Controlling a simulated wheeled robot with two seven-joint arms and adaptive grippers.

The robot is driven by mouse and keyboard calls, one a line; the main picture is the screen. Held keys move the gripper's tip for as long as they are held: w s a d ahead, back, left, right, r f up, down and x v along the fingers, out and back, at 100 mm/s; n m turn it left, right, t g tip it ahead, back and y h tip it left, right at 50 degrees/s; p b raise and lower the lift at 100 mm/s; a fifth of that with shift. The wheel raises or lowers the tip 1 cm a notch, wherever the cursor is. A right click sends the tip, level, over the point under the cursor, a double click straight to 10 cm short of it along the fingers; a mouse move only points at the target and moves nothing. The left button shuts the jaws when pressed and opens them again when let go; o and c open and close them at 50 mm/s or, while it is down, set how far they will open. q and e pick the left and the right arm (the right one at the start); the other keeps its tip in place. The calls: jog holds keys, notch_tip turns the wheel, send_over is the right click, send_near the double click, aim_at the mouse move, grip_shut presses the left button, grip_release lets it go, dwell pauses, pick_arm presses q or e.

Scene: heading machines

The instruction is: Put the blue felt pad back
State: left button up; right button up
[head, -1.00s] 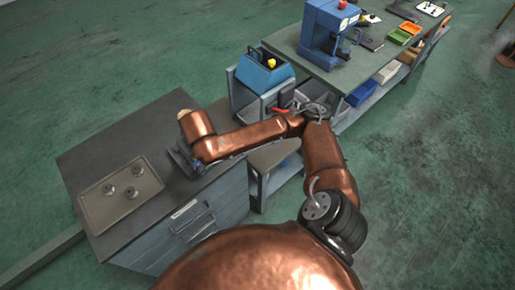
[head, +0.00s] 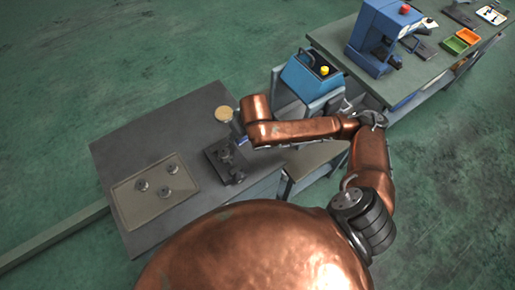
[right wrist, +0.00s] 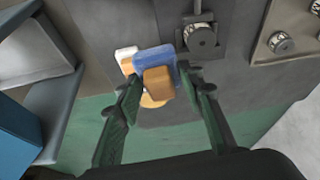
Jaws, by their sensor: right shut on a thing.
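The blue felt pad (right wrist: 152,57) shows in the right wrist view as a blue block at my fingertips, with an orange-tan part (right wrist: 158,80) against it. My right gripper (right wrist: 161,76) is shut on it, one finger on each side. In the head view the pad (head: 243,141) is a small blue patch below my copper wrist, mostly hidden, near the right edge of the grey cabinet top (head: 180,125). A black fixture (head: 226,160) with metal parts stands just left of the gripper. My left gripper is not in view.
A round tan-topped thing (head: 223,114) stands behind the fixture. A tray (head: 125,200) with metal pieces lies at the cabinet's left front. A blue machine (head: 310,75) stands close right of the cabinet, and a workbench with a blue press (head: 372,38) is beyond. The cabinet's back left is bare.

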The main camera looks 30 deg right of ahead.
jog(key=s+a+r+n+g+y+p, duration=0.1)
jog(key=s+a+n+y+p, duration=0.25)
jog(key=s+n+p, duration=0.75)
jog(key=w+d+f+m, duration=0.1)
jog(key=d+f, duration=0.2)
jog(key=w+d+f+m+p, duration=0.1)
jog(key=w+d+f, duration=0.1)
jog(key=d+f, duration=0.1)
jog(key=w+d+f+m+p, duration=0.1)
jog(key=w+d+f, duration=0.1)
jog(key=d+f, duration=0.1)
jog(key=shift+d+h, duration=0.3)
jog(key=shift+h, duration=0.05)
jog(key=shift+w+d+f+p, duration=0.2)
jog(key=shift+d+f+p, duration=0.15)
jog(key=shift+f, duration=0.1)
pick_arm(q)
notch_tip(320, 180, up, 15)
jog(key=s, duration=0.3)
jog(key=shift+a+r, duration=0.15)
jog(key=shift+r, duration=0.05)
pick_arm(e)
jog(key=shift+f, duration=1.55)
jog(key=shift+f, duration=0.1)
